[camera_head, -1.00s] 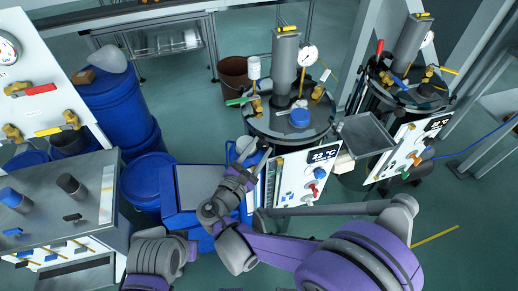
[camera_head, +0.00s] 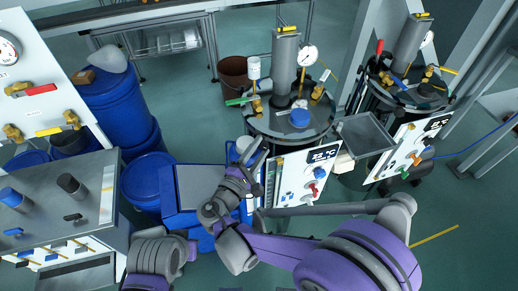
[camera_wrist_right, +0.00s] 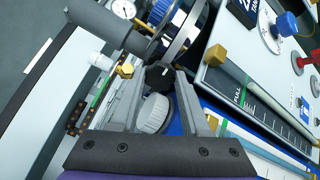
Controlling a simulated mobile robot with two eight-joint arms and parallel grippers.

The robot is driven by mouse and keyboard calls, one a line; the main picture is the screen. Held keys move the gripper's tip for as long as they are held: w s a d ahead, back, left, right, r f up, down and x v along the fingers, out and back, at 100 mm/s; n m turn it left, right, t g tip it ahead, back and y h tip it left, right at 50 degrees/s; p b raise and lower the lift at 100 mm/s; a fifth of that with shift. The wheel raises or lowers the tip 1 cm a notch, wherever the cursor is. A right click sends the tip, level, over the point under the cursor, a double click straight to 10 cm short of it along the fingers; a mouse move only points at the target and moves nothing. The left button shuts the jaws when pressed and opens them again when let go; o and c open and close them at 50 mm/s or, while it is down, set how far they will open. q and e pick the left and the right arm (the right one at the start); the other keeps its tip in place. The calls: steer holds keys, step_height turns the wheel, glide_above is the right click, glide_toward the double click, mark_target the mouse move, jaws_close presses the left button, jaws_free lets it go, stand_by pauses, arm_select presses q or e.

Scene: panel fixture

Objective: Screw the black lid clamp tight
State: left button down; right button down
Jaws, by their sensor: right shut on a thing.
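The black lid clamp (camera_wrist_right: 158,78) shows as a small dark knob at the rim of the vessel lid in the right wrist view. My right gripper (camera_wrist_right: 160,72) has its two grey fingers on either side of the knob and is shut on it. In the head view my right gripper (camera_head: 258,150) is at the front left edge of the round lid (camera_head: 318,128) of the middle vessel. The clamp is too small and too hidden by the fingers there to make out. How tight it is cannot be told. My left gripper is not in view.
The lid carries a grey column (camera_head: 285,70), a gauge (camera_head: 307,55), a blue cap (camera_head: 300,117) and valves close to my gripper. A white control panel (camera_head: 305,178) stands just right of it. A second vessel (camera_head: 405,90) is at the right. Blue drums (camera_head: 118,105) stand at the left.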

stand_by(0.4)
steer(key=shift+c, duration=1.9)
jaws_free()
